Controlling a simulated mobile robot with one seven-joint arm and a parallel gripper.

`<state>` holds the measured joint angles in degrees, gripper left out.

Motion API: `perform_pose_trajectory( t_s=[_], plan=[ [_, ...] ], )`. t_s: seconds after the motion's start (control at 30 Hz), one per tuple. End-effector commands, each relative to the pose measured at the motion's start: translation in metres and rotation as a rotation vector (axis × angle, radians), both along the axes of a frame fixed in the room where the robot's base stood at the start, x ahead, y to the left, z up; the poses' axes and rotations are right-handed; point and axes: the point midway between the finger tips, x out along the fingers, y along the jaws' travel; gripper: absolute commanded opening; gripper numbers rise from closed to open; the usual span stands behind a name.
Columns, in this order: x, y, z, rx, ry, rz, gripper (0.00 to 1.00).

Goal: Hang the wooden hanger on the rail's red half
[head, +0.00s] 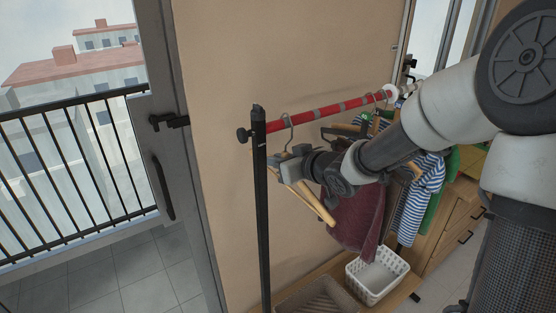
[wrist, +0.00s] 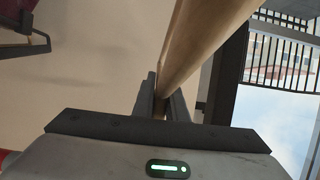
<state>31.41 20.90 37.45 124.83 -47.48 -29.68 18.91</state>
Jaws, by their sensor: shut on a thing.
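The wooden hanger (head: 318,207) is in my gripper (head: 279,168), below the left end of the rail's red half (head: 318,111). In the wrist view, the hanger's wooden arm (wrist: 205,40) passes between the two fingers of my gripper (wrist: 162,100), which are shut on it. The hanger's metal hook rises to the red rail in the head view and overlaps it near the black post. I cannot tell whether the hook rests on the rail or is just beside it. My gripper hides part of the hanger's top.
A black post (head: 262,210) carries the rail's left end. A maroon garment (head: 357,218) and a striped shirt (head: 419,200) hang to the right. A balcony door is at left.

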Motion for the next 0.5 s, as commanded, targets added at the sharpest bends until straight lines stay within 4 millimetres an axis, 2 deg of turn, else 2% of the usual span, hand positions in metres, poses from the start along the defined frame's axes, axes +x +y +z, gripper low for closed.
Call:
perform_pose_trajectory(
  t_s=[0.43, 0.47, 0.5],
  plan=[
    [0.0000, 0.0000, 0.0001, 0.001, -0.001, 0.000, 0.00],
    [0.0000, 0.0000, 0.0001, 0.001, -0.001, 0.000, 0.17],
    [0.0000, 0.0000, 0.0001, 0.001, -0.001, 0.000, 0.24]
  ],
)
